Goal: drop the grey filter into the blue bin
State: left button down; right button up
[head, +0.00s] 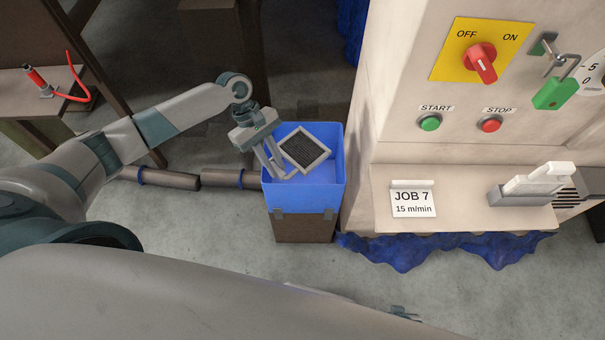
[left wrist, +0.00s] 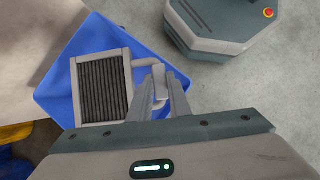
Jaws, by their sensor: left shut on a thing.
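The grey filter (head: 305,149) is a square frame around a dark pleated panel. My left gripper (head: 284,174) is shut on the light tab at the filter's edge; in the left wrist view the fingers (left wrist: 160,82) close on that tab, right of the filter (left wrist: 103,88). The blue bin (head: 303,197) is open at the top. The filter shows over its opening, tilted, with blue around it in both views. How far it is above the bin's floor I cannot tell.
A beige machine with a red switch (head: 480,62), green padlock (head: 556,93) and a shelf (head: 465,215) stands right of the bin. Blue cloth (head: 430,250) lies below the shelf. A brown pipe (head: 215,178) runs left of the bin. A side table (head: 50,105) stands far left.

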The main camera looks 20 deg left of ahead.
pick_arm(q)
jog(key=c, duration=1.6)
grip_release()
jog(key=shift+o, duration=0.2)
jog(key=shift+r, duration=0.1)
jog(key=v, duration=1.7)
jog(key=shift+r, duration=0.1)
